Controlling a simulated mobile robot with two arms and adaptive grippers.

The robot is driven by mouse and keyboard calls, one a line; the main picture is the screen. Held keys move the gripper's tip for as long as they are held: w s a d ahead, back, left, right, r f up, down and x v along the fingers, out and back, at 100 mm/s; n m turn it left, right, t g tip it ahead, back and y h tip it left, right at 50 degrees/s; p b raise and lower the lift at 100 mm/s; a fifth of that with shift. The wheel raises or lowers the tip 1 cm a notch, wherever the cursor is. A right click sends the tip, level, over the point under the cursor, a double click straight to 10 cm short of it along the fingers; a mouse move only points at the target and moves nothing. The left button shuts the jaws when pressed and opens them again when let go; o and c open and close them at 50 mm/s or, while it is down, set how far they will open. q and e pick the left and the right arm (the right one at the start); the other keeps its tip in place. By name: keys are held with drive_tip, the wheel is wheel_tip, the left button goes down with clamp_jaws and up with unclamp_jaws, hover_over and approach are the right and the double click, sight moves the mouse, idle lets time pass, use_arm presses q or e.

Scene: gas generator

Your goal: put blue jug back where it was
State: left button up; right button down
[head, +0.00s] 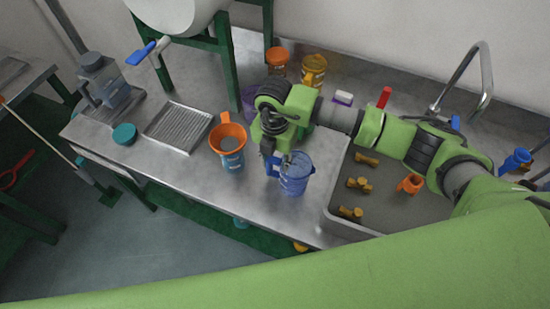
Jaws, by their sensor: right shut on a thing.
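The blue jug (295,176) is translucent and upright, with its handle on the left. It is at the counter's front part, just left of the sink. My right gripper (279,160) reaches in from the right and is shut on the jug's handle. I cannot tell whether the jug's base touches the counter. My left gripper is not in view.
An orange funnel in a blue cup (231,150) stands just left of the jug. A ribbed metal tray (178,127), a teal lid (124,134) and a grey canister (102,78) are further left. The sink (350,207) holds several brass fittings. Jars (277,61) stand behind.

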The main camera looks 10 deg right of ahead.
drive_tip(key=shift+f, duration=0.1)
drive_tip(key=shift+f, duration=0.1)
drive_tip(key=c, duration=1.5)
unclamp_jaws()
drive_tip(key=shift+o, duration=0.2)
wheel_tip(320, 180, up, 11)
drive_tip(key=b, duration=0.4)
drive_tip(key=shift+a, duration=0.1)
drive_tip(key=shift+r, duration=0.65)
